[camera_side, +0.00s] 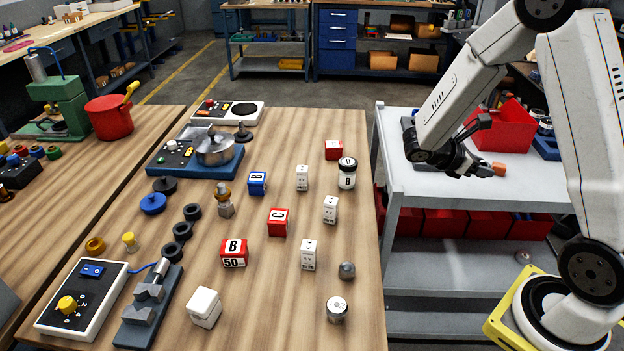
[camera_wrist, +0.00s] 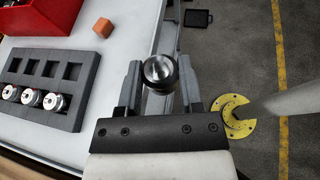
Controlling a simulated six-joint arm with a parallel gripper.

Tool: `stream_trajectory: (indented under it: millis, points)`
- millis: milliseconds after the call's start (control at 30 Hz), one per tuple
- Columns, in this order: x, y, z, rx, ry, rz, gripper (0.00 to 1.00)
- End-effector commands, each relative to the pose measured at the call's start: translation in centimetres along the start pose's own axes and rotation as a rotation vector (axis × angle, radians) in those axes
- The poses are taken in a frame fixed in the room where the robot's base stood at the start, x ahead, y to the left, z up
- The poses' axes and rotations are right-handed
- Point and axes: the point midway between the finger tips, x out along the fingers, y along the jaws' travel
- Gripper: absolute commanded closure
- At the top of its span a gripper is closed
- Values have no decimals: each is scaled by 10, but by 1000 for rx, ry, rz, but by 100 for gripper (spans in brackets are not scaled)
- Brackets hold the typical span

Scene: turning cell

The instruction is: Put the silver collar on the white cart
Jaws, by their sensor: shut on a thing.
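My gripper (camera_wrist: 161,88) is shut on a round piece with a shiny silver top and a dark rim, which I take to be the silver collar (camera_wrist: 160,69). It sits between the two fingers in the wrist view. In the side view, my gripper (camera_side: 487,172) is over the top of the white cart (camera_side: 540,184), and the collar cannot be made out there. The cart top also shows in the wrist view (camera_wrist: 120,62), at left, with its edge running close by the collar. I cannot tell how high the collar is held.
An orange block (camera_side: 498,169) lies on the cart near my gripper. A red bin (camera_side: 505,128) stands behind it. A grey slotted holder (camera_wrist: 62,112) with silver-and-red pieces is at left in the wrist view. The wooden table (camera_side: 290,145) left of the cart holds blocks and parts.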

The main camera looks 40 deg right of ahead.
Motion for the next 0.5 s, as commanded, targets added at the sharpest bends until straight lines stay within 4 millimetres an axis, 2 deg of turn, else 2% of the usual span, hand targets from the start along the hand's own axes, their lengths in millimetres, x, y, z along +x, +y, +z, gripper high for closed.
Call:
stream_trajectory:
  millis: [200, 500]
  points:
    - [16, -9, 9, 23, -3, -60, 100]
    - [18, -6, 8, 25, -3, -64, 100]
